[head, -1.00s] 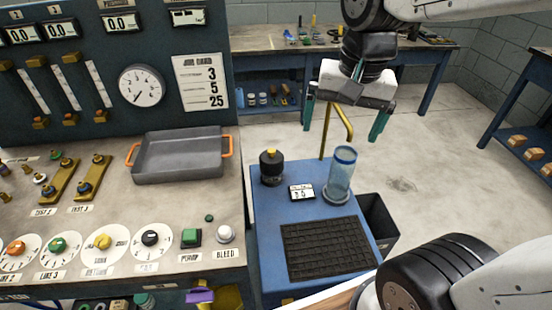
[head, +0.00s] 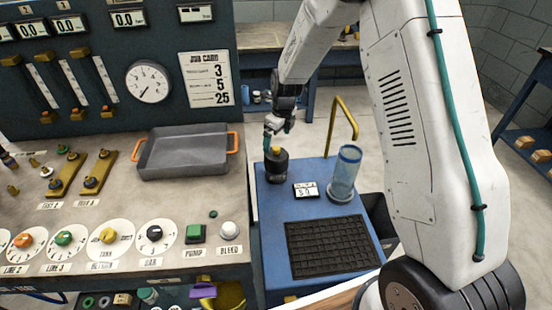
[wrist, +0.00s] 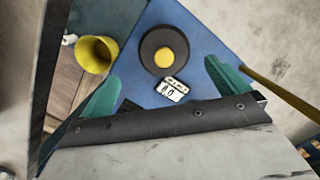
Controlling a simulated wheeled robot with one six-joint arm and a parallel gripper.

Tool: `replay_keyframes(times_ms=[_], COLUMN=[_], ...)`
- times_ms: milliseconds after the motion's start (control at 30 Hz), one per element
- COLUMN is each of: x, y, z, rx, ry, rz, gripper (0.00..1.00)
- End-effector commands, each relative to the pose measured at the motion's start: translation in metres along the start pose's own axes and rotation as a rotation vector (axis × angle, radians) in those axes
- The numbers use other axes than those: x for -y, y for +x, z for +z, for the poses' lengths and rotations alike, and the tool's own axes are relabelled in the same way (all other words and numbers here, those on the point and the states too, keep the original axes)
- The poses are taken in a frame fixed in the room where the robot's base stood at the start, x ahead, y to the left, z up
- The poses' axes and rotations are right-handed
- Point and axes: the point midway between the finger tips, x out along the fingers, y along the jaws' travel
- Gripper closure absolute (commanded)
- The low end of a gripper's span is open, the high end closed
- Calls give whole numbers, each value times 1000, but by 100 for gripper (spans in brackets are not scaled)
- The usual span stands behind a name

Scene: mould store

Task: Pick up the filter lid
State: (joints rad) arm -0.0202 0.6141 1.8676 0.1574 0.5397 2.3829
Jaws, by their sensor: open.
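The filter lid appears to be the dark round top with a yellow knob (head: 277,152) on a black pot (head: 276,167) at the back left of the blue cart. The wrist view shows this dark disc (wrist: 151,45) from above, with its yellow knob in the middle. My gripper (head: 279,133) is open and empty, above and just behind the knob in the head view. In the wrist view my green fingers (wrist: 165,88) stand wide apart, with the disc beyond them and roughly between them. I see no contact.
A brass rail (head: 347,115) rises behind. A grey tray (head: 187,155) sits on the left bench. A yellow bucket (wrist: 95,53) shows lower down.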

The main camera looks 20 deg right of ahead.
Motion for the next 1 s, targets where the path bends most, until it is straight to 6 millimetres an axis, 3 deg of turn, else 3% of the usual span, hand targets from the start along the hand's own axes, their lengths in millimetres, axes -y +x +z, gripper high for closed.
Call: replay_keyframes(times_ms=[667, 967, 1000], x=[6, 6, 6], y=[86, 91, 91], z=[-2, -1, -1], rx=[-1, 1, 1], ry=[60, 60, 60], rz=[1, -1, -1], gripper=[0, 0, 6])
